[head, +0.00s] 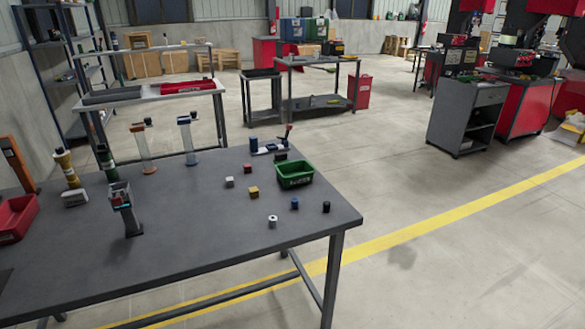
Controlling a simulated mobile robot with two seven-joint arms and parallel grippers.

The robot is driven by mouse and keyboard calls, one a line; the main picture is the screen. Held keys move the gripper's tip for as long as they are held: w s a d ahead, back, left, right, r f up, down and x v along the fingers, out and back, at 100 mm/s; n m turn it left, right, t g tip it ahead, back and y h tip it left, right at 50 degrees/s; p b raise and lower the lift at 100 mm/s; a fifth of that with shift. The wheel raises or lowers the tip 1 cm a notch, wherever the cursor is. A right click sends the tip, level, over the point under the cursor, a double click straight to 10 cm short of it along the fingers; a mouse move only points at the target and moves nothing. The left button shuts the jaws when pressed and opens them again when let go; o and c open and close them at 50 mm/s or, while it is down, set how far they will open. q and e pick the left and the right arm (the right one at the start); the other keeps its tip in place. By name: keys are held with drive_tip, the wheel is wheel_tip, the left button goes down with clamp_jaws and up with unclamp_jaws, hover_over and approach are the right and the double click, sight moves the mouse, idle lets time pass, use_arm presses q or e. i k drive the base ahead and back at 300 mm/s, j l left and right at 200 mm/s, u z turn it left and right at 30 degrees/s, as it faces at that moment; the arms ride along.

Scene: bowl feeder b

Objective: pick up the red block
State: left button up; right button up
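The red block (247,168) is a small dark-red cube on the dark grey worktable (190,245), toward its back right part. A white block (229,182) lies to its left and slightly nearer. A yellow block (253,192) lies nearer, just below it in the picture. A black block (281,157) lies to its right and a little farther back. The red block stands apart from all of these, with nothing covering it. Neither of my grippers shows in the head view.
A green bin (294,181) stands right of the blocks. White (272,221), blue (294,203) and black (326,207) cylinders stand near the table's right edge. An upright device (124,207) and a red bin (14,221) are at left. The table's front middle is clear.

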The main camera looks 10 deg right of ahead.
sight(247, 167)
drive_tip(key=i+l+z, duration=0.15)
drive_tip(key=z, duration=1.2)
drive_tip(key=i+z, duration=0.3)
drive_tip(key=i, duration=0.3)
drive_tip(key=i+z, duration=0.3)
drive_tip(key=i, duration=0.25)
drive_tip(key=i+z, duration=0.15)
drive_tip(key=i, duration=1.05)
drive_tip(key=i+u, duration=0.25)
drive_tip(key=u, duration=0.15)
drive_tip(key=i+u, duration=0.25)
drive_tip(key=u, duration=0.15)
drive_tip(key=i+u, duration=0.2)
drive_tip(key=u, duration=0.2)
drive_tip(key=i+j+u, duration=0.1)
drive_tip(key=i+u, duration=0.15)
drive_tip(key=u, duration=0.15)
drive_tip(key=i+u, duration=0.45)
drive_tip(key=u, duration=0.3)
drive_tip(key=i+u, duration=0.3)
drive_tip(key=i, duration=2.3)
drive_tip(key=i+l+u, duration=0.2)
drive_tip(key=i, duration=0.4)
drive_tip(key=i+u, duration=0.2)
drive_tip(key=i, duration=0.4)
